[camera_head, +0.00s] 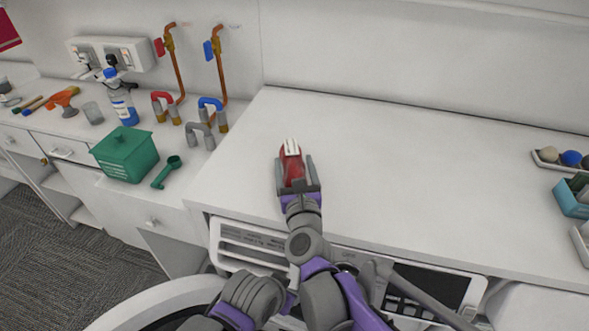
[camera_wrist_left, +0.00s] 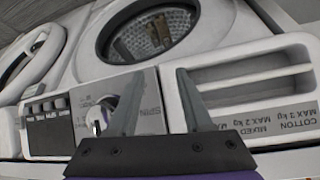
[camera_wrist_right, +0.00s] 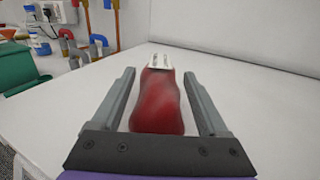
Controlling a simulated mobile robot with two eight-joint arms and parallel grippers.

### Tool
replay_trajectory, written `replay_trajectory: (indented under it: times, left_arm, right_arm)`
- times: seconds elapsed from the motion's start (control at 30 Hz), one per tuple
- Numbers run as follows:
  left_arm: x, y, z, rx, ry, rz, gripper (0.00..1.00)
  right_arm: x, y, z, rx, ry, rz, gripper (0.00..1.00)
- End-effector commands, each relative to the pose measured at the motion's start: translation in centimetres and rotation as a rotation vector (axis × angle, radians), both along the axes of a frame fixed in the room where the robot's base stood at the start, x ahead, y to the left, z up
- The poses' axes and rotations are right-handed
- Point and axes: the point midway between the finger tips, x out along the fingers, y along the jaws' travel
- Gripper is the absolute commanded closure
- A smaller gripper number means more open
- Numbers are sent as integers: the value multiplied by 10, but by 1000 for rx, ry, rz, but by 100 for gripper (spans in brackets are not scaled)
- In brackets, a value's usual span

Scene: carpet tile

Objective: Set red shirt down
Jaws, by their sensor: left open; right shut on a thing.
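The red shirt (camera_head: 290,168) is a small folded red bundle with a white patch at its far end. It is between the fingers of my right gripper (camera_head: 294,172), over the white countertop (camera_head: 420,170). In the right wrist view the shirt (camera_wrist_right: 158,104) lies lengthwise between the two fingers of my right gripper (camera_wrist_right: 160,95). Whether its underside touches the countertop cannot be told. My left gripper (camera_wrist_left: 155,98) is open and empty in its wrist view, in front of a washing machine panel (camera_wrist_left: 150,92). It is not clear in the head view.
A tray of balls (camera_head: 540,160) and a teal container (camera_head: 566,198) sit far right. The countertop between is clear.

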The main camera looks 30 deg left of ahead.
Motion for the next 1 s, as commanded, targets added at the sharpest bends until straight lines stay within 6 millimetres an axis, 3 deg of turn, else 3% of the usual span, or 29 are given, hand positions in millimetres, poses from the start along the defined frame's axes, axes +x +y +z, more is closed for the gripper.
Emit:
replay_trajectory:
  times: [0.1, 0.47, 0.5, 0.6, 0.9, 1.0]
  left_arm:
    - [0, 0, -1, 0, 1, 0, 50]
    - [-1, 0, -3, 0, 1, 0, 50]
    - [-1, 0, -2, 0, 1, 0, 50]
    - [0, 0, -2, 0, 1, 0, 50]
    - [0, 0, 0, 0, 0, 0, 50]
    - [-1, 0, -3, 0, 1, 0, 50]
  right_arm:
    - [0, 0, -10, 0, 0, 0, 88]
    - [0, 0, -13, 1, 1, -1, 88]
    - [0, 0, -13, 1, 1, 0, 19]
    - [0, 0, -13, 1, 1, 0, 1]
    - [0, 0, -9, 0, 0, 0, 0]
    - [-8, -6, -10, 0, 0, 0, 0]
